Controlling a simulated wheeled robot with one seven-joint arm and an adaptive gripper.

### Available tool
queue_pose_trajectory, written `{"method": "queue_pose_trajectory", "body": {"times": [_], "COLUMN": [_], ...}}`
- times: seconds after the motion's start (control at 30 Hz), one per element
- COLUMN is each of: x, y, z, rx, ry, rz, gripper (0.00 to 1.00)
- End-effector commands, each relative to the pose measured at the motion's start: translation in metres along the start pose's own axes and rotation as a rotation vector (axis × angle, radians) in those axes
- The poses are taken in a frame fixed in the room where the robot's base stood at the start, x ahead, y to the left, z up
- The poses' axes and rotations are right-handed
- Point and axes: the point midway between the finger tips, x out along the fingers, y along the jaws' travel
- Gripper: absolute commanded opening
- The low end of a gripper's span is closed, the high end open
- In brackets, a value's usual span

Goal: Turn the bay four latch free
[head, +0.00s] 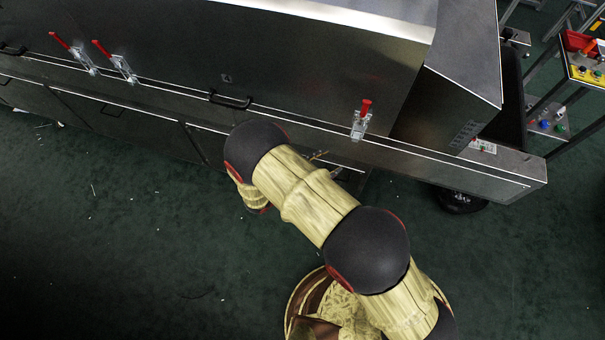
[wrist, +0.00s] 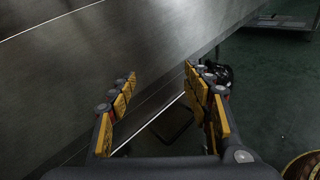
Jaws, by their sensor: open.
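Three toggle latches with red handles sit along the front of the metal dryer housing in the head view. One is at the right (head: 361,122), and two stand close together at the left (head: 82,58) and (head: 122,66). I cannot read any bay numbers, so I cannot tell which is bay four. My gripper shows in the wrist view (wrist: 160,73), open and empty, its fingers apart in front of bare metal panelling. No latch shows in the wrist view. In the head view my arm mostly hides the gripper, which is below the housing's front ledge and apart from the latches.
A black bar handle (head: 230,101) is on the housing between the latches. A long metal ledge (head: 430,170) runs below them. A stand with coloured buttons (head: 585,60) is at the upper right. The green floor (head: 130,250) in front is open, with small scraps.

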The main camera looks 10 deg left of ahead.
Motion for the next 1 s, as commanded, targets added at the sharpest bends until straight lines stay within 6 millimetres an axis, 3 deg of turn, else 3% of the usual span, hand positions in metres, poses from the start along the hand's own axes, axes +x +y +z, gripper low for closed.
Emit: {"method": "queue_pose_trajectory", "body": {"times": [0.03, 0.2, 0.4, 0.63, 1.0], "x": [-0.008, -0.038, -0.067, -0.073, -0.032], "y": [0.000, 0.004, -0.005, -0.006, 0.026], "z": [-0.028, -0.105, -0.163, -0.181, -0.181], "rx": [-0.053, -0.176, -0.253, -0.272, -0.271], "ry": [-0.020, -0.071, -0.092, -0.096, -0.096], "rz": [0.088, 0.381, 0.613, 0.687, 0.683], "gripper": [0.50, 0.50, 0.50, 0.50, 0.50]}}
